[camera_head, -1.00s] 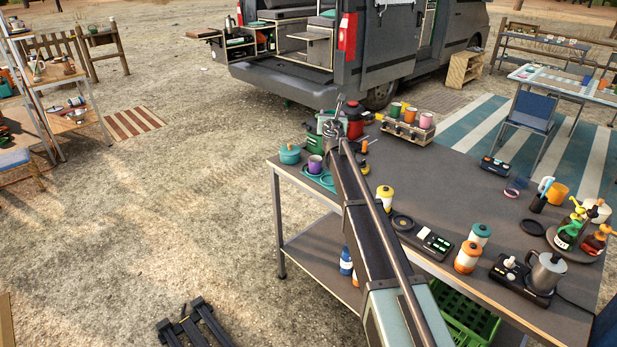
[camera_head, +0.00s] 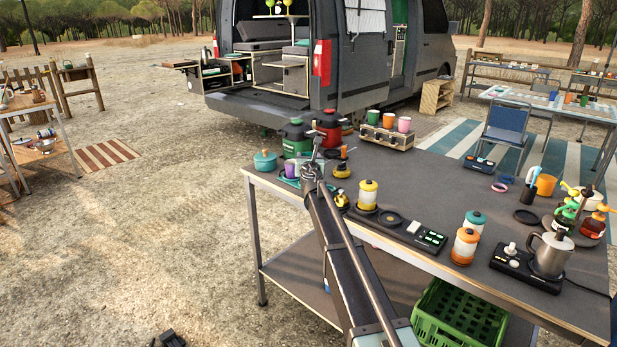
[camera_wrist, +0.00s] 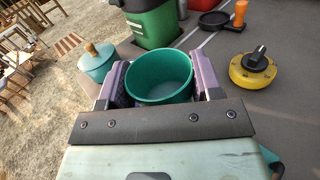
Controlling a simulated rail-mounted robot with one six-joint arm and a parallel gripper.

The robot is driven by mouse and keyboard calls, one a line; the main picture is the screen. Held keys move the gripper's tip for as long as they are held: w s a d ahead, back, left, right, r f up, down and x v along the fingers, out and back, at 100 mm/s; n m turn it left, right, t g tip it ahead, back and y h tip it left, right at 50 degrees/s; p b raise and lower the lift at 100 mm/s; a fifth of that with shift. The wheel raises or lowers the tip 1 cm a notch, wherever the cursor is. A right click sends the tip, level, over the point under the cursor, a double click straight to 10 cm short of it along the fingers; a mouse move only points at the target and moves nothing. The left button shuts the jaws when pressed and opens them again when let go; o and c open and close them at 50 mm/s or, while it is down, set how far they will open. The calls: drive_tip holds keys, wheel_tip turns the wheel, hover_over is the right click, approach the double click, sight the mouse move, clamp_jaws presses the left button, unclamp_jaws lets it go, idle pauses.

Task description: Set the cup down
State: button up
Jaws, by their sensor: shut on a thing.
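In the wrist view, a teal-green cup (camera_wrist: 160,78) stands upright between the two fingers of my gripper (camera_wrist: 163,70), with its open rim towards the camera. The cup looks empty. Purple surfaces flank it at both fingers. My arm hides much of this spot. I cannot tell whether the held cup touches anything below.
A teal lidded pot (camera_head: 264,160) stands left of my gripper. A green canister (camera_head: 296,137) and a red one (camera_head: 329,128) stand behind it. A yellow thing with a black knob (camera_wrist: 252,72) is close on the right. Bare tabletop lies farther right.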

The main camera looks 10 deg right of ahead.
wheel_tip(320, 180, down, 4)
drive_tip(key=b, duration=0.2)
drive_tip(key=shift+b, duration=0.3)
drive_tip(key=shift+r+p, duration=0.3)
drive_tip(key=shift+f, duration=0.2)
drive_tip(key=o, duration=0.9)
drive_tip(key=shift+o, duration=0.2)
drive_tip(key=shift+r, duration=0.25)
drive_tip(key=s+a, duration=0.1)
drive_tip(key=s, duration=1.1)
drive_tip(key=shift+a, duration=0.15)
